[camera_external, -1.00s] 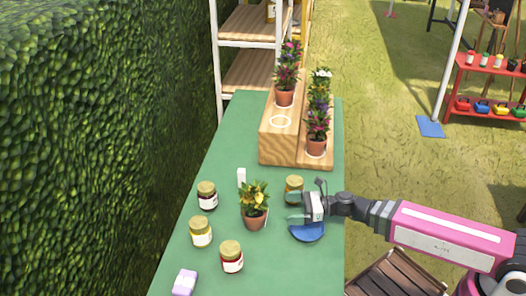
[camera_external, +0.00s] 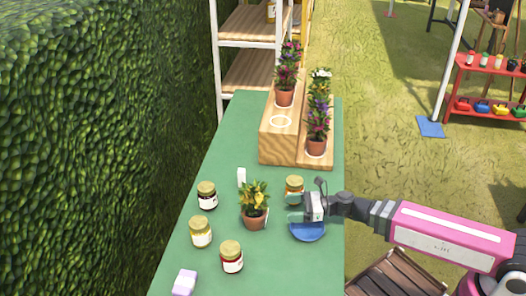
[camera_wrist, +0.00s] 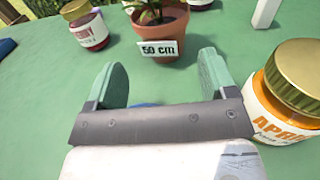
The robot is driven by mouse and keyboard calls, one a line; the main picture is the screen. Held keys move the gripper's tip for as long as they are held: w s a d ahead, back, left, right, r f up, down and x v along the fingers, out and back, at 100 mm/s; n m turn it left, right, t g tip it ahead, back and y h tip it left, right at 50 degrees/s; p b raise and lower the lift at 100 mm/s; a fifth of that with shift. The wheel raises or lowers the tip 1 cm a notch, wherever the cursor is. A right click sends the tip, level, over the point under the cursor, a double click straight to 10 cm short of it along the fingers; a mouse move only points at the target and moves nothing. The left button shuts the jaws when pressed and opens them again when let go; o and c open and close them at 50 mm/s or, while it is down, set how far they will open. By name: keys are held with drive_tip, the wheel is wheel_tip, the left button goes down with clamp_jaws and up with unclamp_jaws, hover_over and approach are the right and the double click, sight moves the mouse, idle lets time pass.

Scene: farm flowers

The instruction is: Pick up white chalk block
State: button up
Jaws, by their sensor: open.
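The white chalk block (camera_external: 241,177) stands upright on the green table, behind the potted plant and to its left. It also shows at the top right of the wrist view (camera_wrist: 265,12), where its upper part is cut off. My gripper (camera_external: 294,207) is open and empty above the blue dish (camera_external: 307,232), near the table's right edge. In the wrist view, its two green fingers (camera_wrist: 162,80) are spread apart, with only table and a sliver of blue between them. The block is well beyond the fingers, to the right in that view.
A potted plant (camera_external: 254,216) with a "50 cm" tag (camera_wrist: 160,49) stands between my gripper and the table's left side. A jar (camera_wrist: 286,95) stands close right of the fingers. Several other jars, a lilac block (camera_external: 184,283) and a wooden flower stand (camera_external: 278,151) are on the table.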

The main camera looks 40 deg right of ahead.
drive_tip(key=shift+c, duration=1.1)
wheel_tip(320, 180, up, 9)
drive_tip(key=w+d+m+g+h, duration=0.1)
drive_tip(key=w+d+h, duration=0.1)
drive_tip(key=w, duration=0.7)
drive_tip(key=w+d+h, duration=0.2)
drive_tip(key=w, duration=0.8)
approach(241, 170)
drive_tip(key=x, duration=1)
drive_tip(key=shift+f, duration=0.3)
drive_tip(key=c, duration=1)
